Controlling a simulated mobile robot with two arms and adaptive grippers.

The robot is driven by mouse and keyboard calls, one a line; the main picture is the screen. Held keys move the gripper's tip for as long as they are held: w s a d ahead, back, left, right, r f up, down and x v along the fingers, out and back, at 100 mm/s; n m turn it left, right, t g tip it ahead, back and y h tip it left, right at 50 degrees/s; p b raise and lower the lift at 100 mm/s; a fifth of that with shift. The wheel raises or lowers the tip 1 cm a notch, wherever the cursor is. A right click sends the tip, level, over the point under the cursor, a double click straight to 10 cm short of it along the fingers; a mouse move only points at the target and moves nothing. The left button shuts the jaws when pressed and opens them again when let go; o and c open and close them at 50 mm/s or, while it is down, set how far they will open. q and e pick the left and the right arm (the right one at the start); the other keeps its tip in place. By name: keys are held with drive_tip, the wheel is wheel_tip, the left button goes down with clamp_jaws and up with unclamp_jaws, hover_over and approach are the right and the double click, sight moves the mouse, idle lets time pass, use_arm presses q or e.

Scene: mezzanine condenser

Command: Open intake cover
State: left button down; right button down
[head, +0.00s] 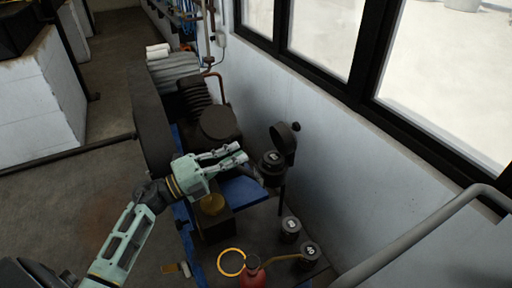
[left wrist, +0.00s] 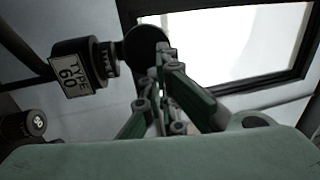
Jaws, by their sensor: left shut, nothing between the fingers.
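A black cylinder (head: 272,163) with a white label stands right of the gripper in the head view. In the left wrist view the cylinder (left wrist: 84,66) reads "TYPE 60". A dark round disc (head: 285,140), seemingly the intake cover, stands tilted up at the cylinder's upper right, near the wall. The disc (left wrist: 146,42) also shows in the left wrist view, partly hidden behind the fingertips. My left gripper (head: 240,153) is shut and empty, just left of the cylinder. Whether the fingers touch the disc, I cannot tell. My right gripper is not in view.
Black canisters (head: 290,229) stand below, with a red can (head: 252,275) and an orange ring (head: 231,262) nearby. A ribbed compressor (head: 205,115) sits behind the gripper. A grey rail (head: 420,240) crosses the lower right. The white wall (head: 340,150) bounds the right side.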

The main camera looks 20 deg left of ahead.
sight(286, 128)
use_arm(q)
drive_tip(key=p+x, duration=0.3)
drive_tip(key=x, duration=0.9)
drive_tip(key=shift+w+d+r, duration=0.1)
drive_tip(key=shift+w+d, duration=0.05)
drive_tip(key=shift+w+d+p, duration=0.3)
drive_tip(key=shift+w, duration=0.05)
drive_tip(key=shift+r+p, duration=0.15)
drive_tip(key=shift+p, duration=0.2)
drive_tip(key=w+d+r+g+y+p, duration=0.1)
drive_tip(key=g+p, duration=0.1)
drive_tip(key=p, duration=0.6)
drive_tip(key=shift+w+r, duration=0.15)
drive_tip(key=shift+w+y+p, duration=0.15)
drive_tip(key=shift+y+p, duration=0.15)
drive_tip(key=shift+w+d+f, duration=0.25)
drive_tip(key=shift+w+d, duration=0.05)
drive_tip(key=shift+s+a+r, duration=0.1)
